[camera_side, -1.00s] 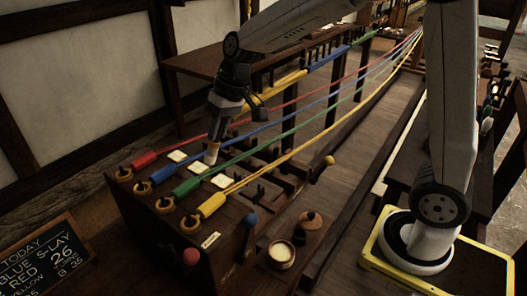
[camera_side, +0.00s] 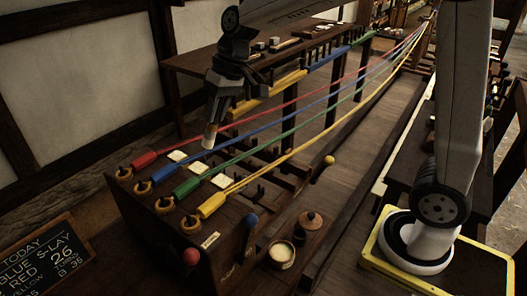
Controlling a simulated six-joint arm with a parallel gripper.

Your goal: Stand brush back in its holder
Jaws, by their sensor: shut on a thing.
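My gripper (camera_side: 216,106) hangs above the head of the rope bench, pointing down. It is shut on a slim brush (camera_side: 209,139) with a pale tan lower end, which hangs nearly upright. The brush's upper part is hidden between the jaws. Its lower end is in the air, in front of the blue rope in the picture. I cannot tell for certain which thing is the brush's holder. A small round pot (camera_side: 281,252) with cream-coloured contents stands on a wooden tray at the bench's front right.
A round knobbed lid (camera_side: 310,220) lies behind the pot. Red, blue, green and yellow ropes (camera_side: 290,152) run from hooks on the bench to the far end. White pads (camera_side: 221,180) lie between them. A chalkboard (camera_side: 40,258) stands at lower left.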

